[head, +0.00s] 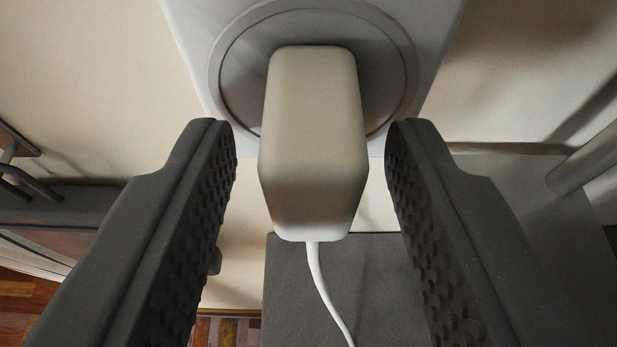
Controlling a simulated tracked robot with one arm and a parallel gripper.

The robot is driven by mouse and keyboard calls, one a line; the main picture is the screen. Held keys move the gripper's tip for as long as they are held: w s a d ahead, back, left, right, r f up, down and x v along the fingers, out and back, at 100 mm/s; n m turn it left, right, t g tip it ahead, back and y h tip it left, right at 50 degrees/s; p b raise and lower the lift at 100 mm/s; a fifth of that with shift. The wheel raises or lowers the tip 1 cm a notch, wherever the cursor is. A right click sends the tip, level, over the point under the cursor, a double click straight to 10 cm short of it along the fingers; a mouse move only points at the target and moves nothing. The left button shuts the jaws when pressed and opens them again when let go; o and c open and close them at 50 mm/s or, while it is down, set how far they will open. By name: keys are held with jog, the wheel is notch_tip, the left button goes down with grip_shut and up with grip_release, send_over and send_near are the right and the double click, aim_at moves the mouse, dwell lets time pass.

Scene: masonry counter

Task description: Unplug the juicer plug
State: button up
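The juicer plug (314,140) is a white, blocky plug in the middle of the head view. It sits in the round recess of a white wall socket (232,22). A white cord (320,280) hangs from its lower end and runs down out of view. My gripper (311,140) is open, with one dark, studded finger on each side of the plug. A gap shows between each finger and the plug, so neither touches it. The plug's prongs are hidden. The juicer itself cannot be made out.
A pale wall (90,70) surrounds the socket. A dark rail-like object (35,185) is at the left. Reddish wooden floor shows at lower left.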

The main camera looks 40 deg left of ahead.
jog(key=shift+p, duration=0.45)
dwell(0.3)
grip_shut()
jog(key=shift+s+d, duration=0.1)
jog(key=shift+d, duration=0.1)
jog(key=shift+s+d, duration=0.15)
jog(key=shift+s, duration=0.05)
jog(key=shift+s+d, duration=0.45)
jog(key=shift+s, duration=0.2)
dwell(0.7)
jog(key=shift+s+d, duration=0.8)
jog(key=shift+s, duration=0.35)
